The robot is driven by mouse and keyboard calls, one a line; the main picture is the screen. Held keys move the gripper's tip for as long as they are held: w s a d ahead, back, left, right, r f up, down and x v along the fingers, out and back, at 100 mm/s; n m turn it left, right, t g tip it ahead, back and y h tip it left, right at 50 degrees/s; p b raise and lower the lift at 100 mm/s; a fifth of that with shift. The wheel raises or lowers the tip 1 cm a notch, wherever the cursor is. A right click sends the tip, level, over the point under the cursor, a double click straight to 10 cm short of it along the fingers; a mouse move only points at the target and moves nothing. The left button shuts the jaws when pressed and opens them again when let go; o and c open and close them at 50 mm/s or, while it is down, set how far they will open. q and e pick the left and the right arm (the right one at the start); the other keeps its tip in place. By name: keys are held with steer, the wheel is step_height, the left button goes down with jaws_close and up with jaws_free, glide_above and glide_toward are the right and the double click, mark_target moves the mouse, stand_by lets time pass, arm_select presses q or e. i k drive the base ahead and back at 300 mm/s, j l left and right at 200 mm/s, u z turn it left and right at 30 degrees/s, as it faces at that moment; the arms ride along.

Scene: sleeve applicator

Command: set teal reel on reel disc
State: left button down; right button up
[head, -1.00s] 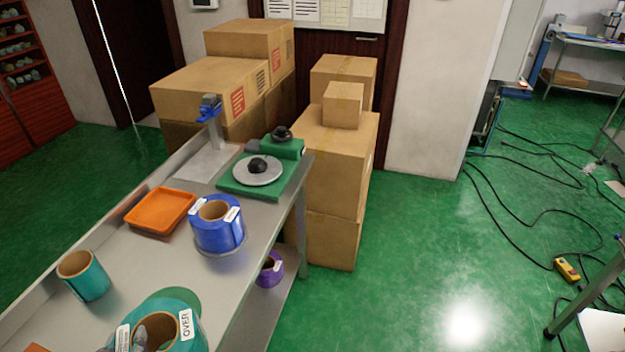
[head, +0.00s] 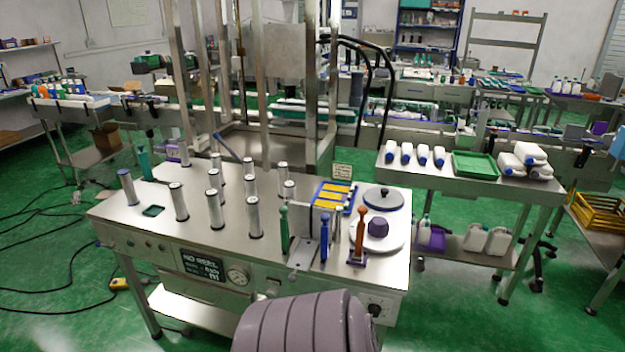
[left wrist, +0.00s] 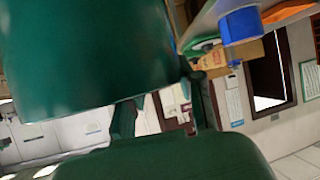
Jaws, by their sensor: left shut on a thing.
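A large dark teal curved surface (left wrist: 85,50), which I take to be the teal reel, fills the upper left of the left wrist view. Another dark green rounded surface (left wrist: 170,160) spans the bottom of that view. My left gripper (left wrist: 160,115) is shut on the reel; the surfaces are too close to show the fingertips clearly. In the head view two round discs lie on the right end of a steel machine table (head: 110,212): a pale disc with a purple knob (head: 378,227) and a grey disc with a dark knob (head: 384,200). I cannot tell which is the reel disc. Both look bare of any reel.
Several upright metal posts (head: 215,212) stand on the table. A green peg (head: 284,230), a blue peg (head: 324,240) and a brown peg (head: 360,235) stand near the discs. A "NO REEL" sign (head: 202,266) is on the front. A side bench (head: 480,182) with bottles stands at right.

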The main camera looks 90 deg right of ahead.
mark_target(378, 230)
steer(key=k+l, duration=0.2)
steer(key=l, duration=0.15)
steer(key=k+l+z, duration=0.15)
steer(key=l, duration=0.2)
steer(key=k+l, duration=0.15)
steer(key=l, duration=0.2)
steer(key=k+l+z, duration=0.1)
steer(key=l, duration=0.25)
steer(key=k+l+z, duration=0.1)
steer(key=l, duration=0.3)
steer(key=k+l, duration=0.25)
steer(key=l, duration=0.15)
steer(key=k+l, duration=0.15)
steer(key=l, duration=0.2)
steer(key=k+l, duration=0.1)
steer(key=l, duration=0.25)
steer(key=k+l, duration=0.15)
steer(key=l, duration=0.2)
steer(key=k+l, duration=0.1)
steer(key=l, duration=0.25)
steer(key=k+l, duration=0.15)
steer(key=l, duration=0.2)
steer(key=k+l, duration=0.1)
steer(key=l, duration=0.25)
steer(key=z, duration=0.05)
